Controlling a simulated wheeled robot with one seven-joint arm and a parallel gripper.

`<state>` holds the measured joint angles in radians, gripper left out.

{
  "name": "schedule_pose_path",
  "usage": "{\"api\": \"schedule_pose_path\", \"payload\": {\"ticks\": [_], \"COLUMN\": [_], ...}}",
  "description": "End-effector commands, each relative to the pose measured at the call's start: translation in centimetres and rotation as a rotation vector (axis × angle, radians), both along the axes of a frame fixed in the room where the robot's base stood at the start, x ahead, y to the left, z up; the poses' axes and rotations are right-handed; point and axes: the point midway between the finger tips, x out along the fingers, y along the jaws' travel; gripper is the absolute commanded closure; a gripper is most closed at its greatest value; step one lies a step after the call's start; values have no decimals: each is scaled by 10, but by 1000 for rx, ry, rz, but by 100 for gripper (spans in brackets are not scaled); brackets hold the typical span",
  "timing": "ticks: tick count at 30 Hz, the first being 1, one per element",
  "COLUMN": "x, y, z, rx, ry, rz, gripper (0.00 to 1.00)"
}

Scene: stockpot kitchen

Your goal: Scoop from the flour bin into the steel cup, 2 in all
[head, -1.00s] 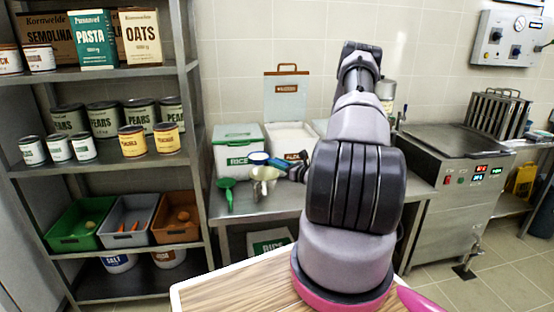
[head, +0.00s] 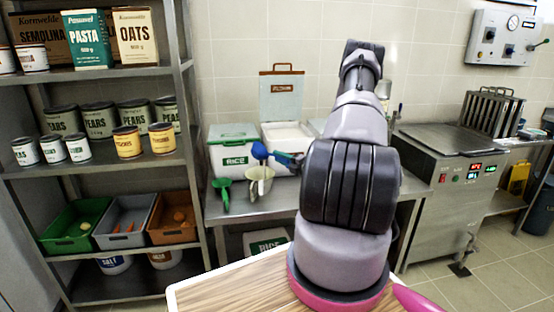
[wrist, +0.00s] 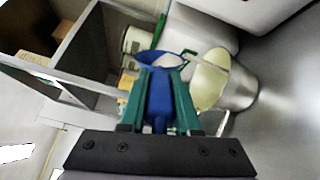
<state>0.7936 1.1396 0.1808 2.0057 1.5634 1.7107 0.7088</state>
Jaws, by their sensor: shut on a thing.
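My gripper (head: 278,157) has teal fingers and is shut on the handle of a blue scoop (head: 260,150). In the wrist view the scoop (wrist: 158,95) points away from my gripper (wrist: 158,85), with something pale inside its rim. The steel cup (head: 260,187) stands on the steel counter, just below the scoop in the head view. In the wrist view the cup (wrist: 240,88) is right beside the scoop's bowl; its inside looks pale, and I cannot tell how much flour it holds. The flour bin (head: 292,136) is behind, its labelled lid (head: 282,97) raised.
A closed rice bin (head: 235,158) stands left of the flour bin. A green scoop (head: 224,193) lies on the counter (head: 243,208) left of the cup. A shelf rack (head: 188,150) with cans and crates is at the left. A steel appliance (head: 447,195) stands at the right.

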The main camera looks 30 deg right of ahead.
Motion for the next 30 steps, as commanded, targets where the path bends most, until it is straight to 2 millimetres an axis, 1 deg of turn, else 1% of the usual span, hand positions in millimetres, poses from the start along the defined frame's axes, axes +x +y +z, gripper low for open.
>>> {"api": "schedule_pose_path", "payload": {"ticks": [6, 13, 18, 30], "x": [4, 7, 8, 8], "y": [-11, -20, -22, -22], "z": [-10, -12, -13, -13], "rx": [244, 446, 505, 512], "ry": [86, 156, 177, 179], "rz": [0, 1, 1, 0], "gripper": [100, 100, 100, 100]}}
